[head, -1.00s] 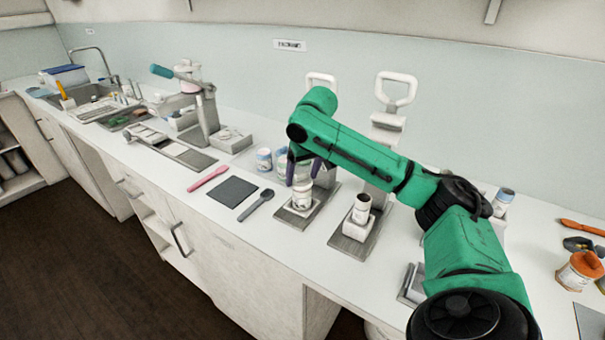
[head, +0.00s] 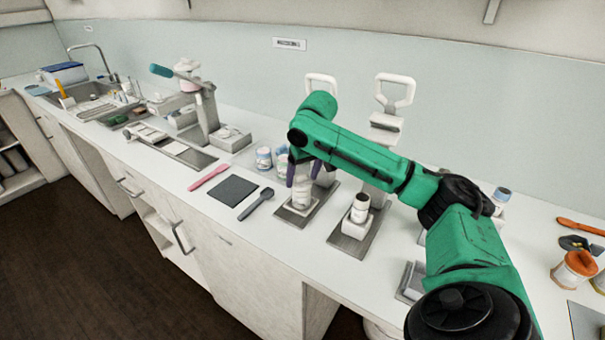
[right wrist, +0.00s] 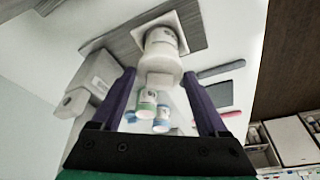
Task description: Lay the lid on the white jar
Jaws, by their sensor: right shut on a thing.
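The white jar (head: 301,199) stands upright on a small white pad and grey plate at the middle of the counter. It also shows in the right wrist view (right wrist: 162,36). My right gripper (head: 303,170) is directly over it, fingers pointing down. In the right wrist view its purple fingers (right wrist: 159,76) are on either side of the pale lid (right wrist: 160,64), which they grip. The lid is in line with the jar and covers its mouth from that side. I cannot tell whether lid and jar touch. My left gripper is not in view.
A second jar (head: 360,208) stands on a white block close to the right. Small labelled jars (head: 264,158) stand behind to the left. A dark mat (head: 232,190), a pink tool (head: 208,178) and a dark spoon (head: 256,204) lie on the counter left of the jar.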

